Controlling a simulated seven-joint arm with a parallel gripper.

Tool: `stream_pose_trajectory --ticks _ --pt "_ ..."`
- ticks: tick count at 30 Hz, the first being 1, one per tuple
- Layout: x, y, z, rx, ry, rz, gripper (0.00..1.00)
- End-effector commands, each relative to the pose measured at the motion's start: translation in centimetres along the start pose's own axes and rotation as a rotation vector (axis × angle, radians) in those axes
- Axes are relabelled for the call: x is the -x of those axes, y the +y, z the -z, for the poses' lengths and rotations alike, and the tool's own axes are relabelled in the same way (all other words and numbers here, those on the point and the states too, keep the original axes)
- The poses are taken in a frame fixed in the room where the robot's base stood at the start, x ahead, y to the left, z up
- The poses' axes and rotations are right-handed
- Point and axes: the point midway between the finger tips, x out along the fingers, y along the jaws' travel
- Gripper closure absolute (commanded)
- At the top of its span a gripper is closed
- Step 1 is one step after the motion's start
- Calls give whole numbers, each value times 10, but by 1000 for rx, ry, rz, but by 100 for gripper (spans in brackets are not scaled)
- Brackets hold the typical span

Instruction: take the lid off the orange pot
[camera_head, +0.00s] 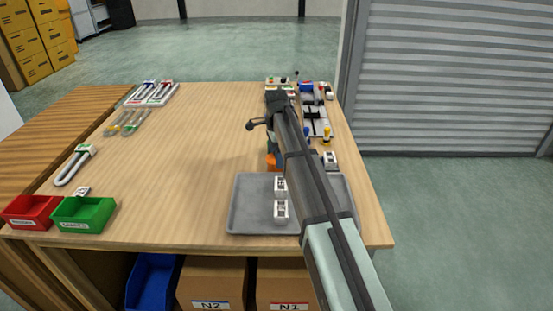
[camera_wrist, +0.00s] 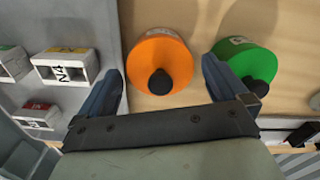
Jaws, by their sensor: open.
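The orange pot (camera_wrist: 158,55) stands on the wooden table, seen from above in the wrist view, with a dark round knob (camera_wrist: 160,82) on its lid. In the head view only a small part of the orange pot (camera_head: 271,162) shows beside my arm. My gripper (camera_wrist: 163,75) is open, its two blue fingers on either side of the knob in the picture. The fingers appear apart from the pot, and nothing is held. I cannot tell the height of the fingertips above the lid. My arm hides much of this area in the head view.
A green pot (camera_wrist: 250,65) with a dark knob stands close on the right in the wrist view. A grey tray (camera_head: 250,205) with white labelled blocks (camera_head: 281,210) lies in front. Red (camera_head: 30,212) and green bins (camera_head: 84,214) stand front left. The table's middle is clear.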

Motion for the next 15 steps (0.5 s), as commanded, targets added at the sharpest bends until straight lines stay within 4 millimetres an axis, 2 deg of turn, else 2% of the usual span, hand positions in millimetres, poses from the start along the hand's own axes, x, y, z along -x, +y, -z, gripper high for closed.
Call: stream_pose_trajectory --ticks 2,15 --pt "0 0 0 0 0 0 1" --pt "0 0 0 0 0 0 43"
